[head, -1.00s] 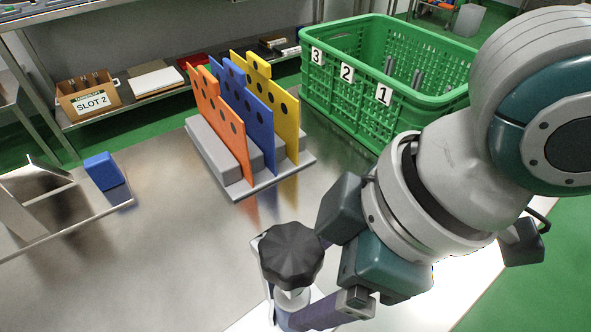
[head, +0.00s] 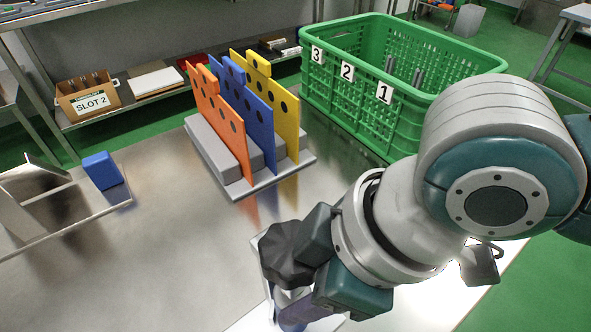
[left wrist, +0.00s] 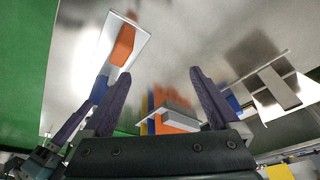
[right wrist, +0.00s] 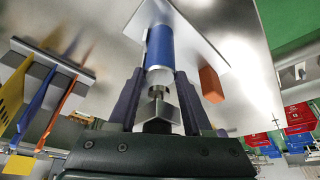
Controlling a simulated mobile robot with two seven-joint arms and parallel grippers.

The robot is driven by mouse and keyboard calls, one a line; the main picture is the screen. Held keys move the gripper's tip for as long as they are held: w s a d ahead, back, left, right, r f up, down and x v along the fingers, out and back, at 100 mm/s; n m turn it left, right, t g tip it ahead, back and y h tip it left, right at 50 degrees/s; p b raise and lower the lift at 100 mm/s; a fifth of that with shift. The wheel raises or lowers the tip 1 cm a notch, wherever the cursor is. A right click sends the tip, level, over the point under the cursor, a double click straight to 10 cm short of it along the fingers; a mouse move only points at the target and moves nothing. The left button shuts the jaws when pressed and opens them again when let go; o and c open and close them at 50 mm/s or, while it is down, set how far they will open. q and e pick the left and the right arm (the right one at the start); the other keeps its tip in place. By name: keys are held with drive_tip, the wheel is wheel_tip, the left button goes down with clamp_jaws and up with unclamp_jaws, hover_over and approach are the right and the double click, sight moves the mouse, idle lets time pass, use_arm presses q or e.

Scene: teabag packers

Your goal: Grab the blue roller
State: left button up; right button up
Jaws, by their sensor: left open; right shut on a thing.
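The blue roller (right wrist: 160,48) stands out in the right wrist view, with a white end and a metal neck between my fingers. My right gripper (right wrist: 160,78) is shut on it near that end. In the head view a black knob (head: 287,255) stands beside my right gripper (head: 300,316), and the roller's blue body is mostly hidden there. In the left wrist view a small blue part of the roller (left wrist: 98,89) shows by a white plate. My left gripper (left wrist: 163,75) is open and empty, and is out of the head view.
A white plate (right wrist: 208,40) carries an orange block (right wrist: 211,84). Orange, blue and yellow perforated plates (head: 262,110) stand in a grey base behind. A green numbered crate (head: 340,100) is at the back. A metal fixture with a blue block (head: 102,171) lies left. The table between is clear.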

clamp_jaws()
idle(0.8)
